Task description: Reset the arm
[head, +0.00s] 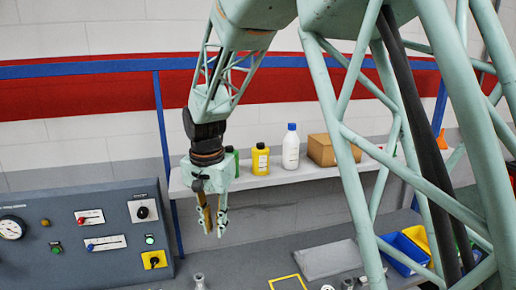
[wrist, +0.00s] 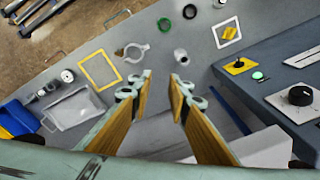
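My gripper (head: 213,222) hangs from my arm, pointing down, in front of the shelf and to the right of the control panel in the head view. In the wrist view my gripper (wrist: 161,88) shows two fingers with tan pads, spread apart with a clear gap and nothing between them. The grey worktop lies below the fingertips, and they do not appear to touch anything. My arm reaches from the top of the head view down to the gripper.
A control panel (head: 85,228) with knobs and lights stands at left. A shelf (head: 240,182) holds a yellow bottle (head: 260,160), a white bottle (head: 291,148) and a cardboard box (head: 332,150). A yellow frame (wrist: 99,70), clamp ring (wrist: 134,53), tray (wrist: 72,106) and blue bin (wrist: 18,117) lie on the worktop.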

